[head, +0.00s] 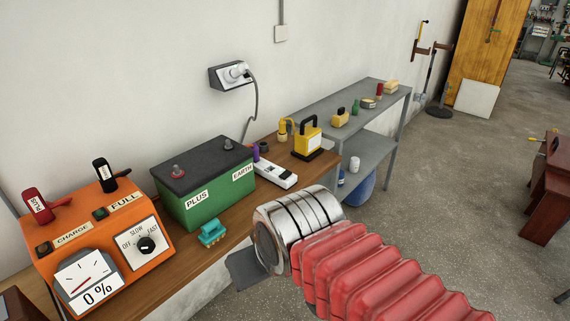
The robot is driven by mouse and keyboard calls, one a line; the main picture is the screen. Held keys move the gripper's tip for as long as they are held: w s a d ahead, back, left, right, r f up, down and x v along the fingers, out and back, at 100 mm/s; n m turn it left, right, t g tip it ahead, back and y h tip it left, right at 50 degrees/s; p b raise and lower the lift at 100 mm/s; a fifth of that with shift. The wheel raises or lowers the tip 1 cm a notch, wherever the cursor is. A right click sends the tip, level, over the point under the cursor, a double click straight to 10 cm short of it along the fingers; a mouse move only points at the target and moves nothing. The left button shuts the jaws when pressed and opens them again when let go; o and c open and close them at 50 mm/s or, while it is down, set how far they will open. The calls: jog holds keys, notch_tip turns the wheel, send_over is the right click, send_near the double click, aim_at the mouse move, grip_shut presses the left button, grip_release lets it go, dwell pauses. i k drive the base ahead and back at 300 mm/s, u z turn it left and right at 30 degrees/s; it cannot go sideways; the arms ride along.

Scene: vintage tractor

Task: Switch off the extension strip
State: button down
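The white extension strip (275,174) lies on the wooden bench (187,243), just right of the green battery. It has dark marks on top; its switch is too small to read as on or off. My arm, with red bellows and a metal cuff, reaches in from the lower right. My gripper (245,268) shows only as a dark grey flat part beyond the cuff, at the bench's front edge. It is nearer to me than the strip and apart from it. Its fingertips are mostly hidden, so its opening cannot be told.
A green battery (205,185), orange charger (100,245) and teal connector (212,232) stand left of the strip. A yellow-black lantern-like item (308,138) stands behind right. A white plug (237,72) sits in the wall socket, its cord hanging behind the battery. Grey shelving (335,100) stands beyond.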

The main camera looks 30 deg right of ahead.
aim_at(285, 175)
jog(key=u, duration=0.05)
jog(key=i, duration=0.95)
jog(key=z, duration=0.1)
